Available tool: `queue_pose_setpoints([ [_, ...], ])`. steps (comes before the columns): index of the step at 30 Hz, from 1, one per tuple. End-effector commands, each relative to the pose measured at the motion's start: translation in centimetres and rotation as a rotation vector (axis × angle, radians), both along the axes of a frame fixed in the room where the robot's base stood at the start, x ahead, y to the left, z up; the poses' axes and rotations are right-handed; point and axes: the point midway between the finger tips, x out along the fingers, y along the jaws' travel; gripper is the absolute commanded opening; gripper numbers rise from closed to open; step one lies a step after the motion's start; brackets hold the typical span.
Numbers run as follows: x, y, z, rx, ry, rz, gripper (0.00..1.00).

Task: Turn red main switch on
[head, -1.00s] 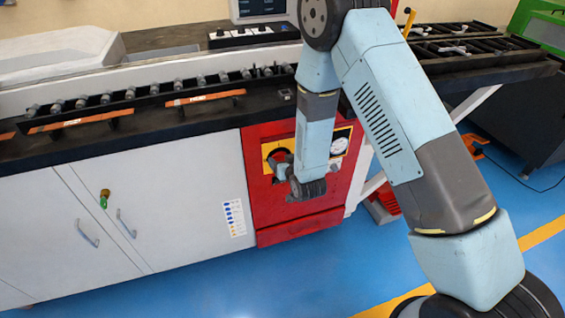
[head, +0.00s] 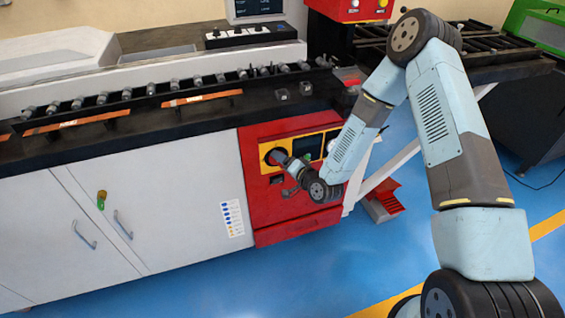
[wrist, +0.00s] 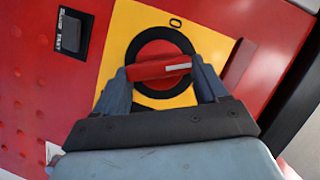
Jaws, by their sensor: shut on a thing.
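The red main switch (wrist: 148,71) is a red rotary handle with a white mark, on a round red and black dial over a yellow plate (wrist: 120,47). In the wrist view its handle lies nearly level, white mark at the right end, and a "0" shows above the dial. My gripper (wrist: 162,76) is shut on the handle, one finger at each end. In the head view the switch's dark dial (head: 270,150) is at the left of the red cabinet front (head: 256,192), and my gripper (head: 285,161) reaches it from the right, hiding the handle.
A small black rocker switch (wrist: 71,33) is left of the yellow plate in the wrist view. The black worktop edge (head: 180,140) overhangs the red cabinet. White cabinet doors (head: 150,200) stand to the left. Blue floor (head: 200,275) is clear in front.

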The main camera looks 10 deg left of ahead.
Motion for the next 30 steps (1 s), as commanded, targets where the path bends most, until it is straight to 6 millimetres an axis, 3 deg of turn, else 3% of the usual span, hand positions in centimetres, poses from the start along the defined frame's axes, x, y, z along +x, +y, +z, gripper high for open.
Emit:
queue_pose_setpoints([
  [15, 0.17, -0.55, -1.02, 0.340, 0.218, -0.008, 0.42],
  [30, 0.07, -0.48, -1.24, 0.443, 0.284, -0.006, 0.42],
])
